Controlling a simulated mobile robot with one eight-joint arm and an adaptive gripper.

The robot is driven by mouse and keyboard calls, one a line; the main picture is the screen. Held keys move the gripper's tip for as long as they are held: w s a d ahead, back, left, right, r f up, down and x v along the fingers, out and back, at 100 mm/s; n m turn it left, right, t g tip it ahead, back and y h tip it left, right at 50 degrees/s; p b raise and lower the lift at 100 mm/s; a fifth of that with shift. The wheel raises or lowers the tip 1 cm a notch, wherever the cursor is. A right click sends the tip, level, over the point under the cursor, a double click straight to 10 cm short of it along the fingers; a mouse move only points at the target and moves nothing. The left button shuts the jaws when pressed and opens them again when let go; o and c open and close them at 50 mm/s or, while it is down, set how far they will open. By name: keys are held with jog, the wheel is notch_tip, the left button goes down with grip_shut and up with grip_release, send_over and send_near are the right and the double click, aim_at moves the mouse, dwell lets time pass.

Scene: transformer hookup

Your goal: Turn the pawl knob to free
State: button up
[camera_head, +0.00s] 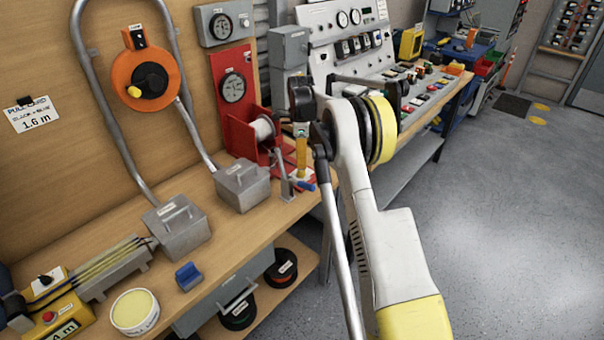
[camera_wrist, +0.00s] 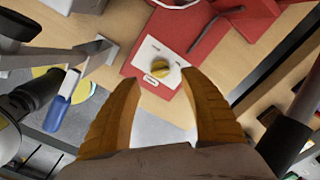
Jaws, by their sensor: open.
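The pawl knob (camera_wrist: 160,68) is a small round yellow knob on a white plate (camera_wrist: 147,52), fixed to the red base (camera_wrist: 128,62) of a winch-like device in the wrist view. My gripper (camera_wrist: 160,79) has two orange-yellow fingers spread apart with nothing between them. The knob shows between the fingertips, a little beyond them. I cannot tell the exact gap, and no contact shows. In the head view my gripper (camera_head: 301,152) points down beside the red device (camera_head: 236,125) with its white spool (camera_head: 262,130). The knob cannot be made out there.
A lever with a blue handle (camera_head: 303,186) stands close to my gripper and shows at left in the wrist view (camera_wrist: 62,100). Grey boxes (camera_head: 243,184) with a bent pipe stand left on the bench. A control console (camera_head: 345,50) stands behind.

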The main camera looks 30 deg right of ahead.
aim_at(301, 171)
notch_tip(301, 171, down, 6)
jog(key=shift+r+b, duration=0.1)
jog(key=shift+b, duration=0.7)
grip_shut()
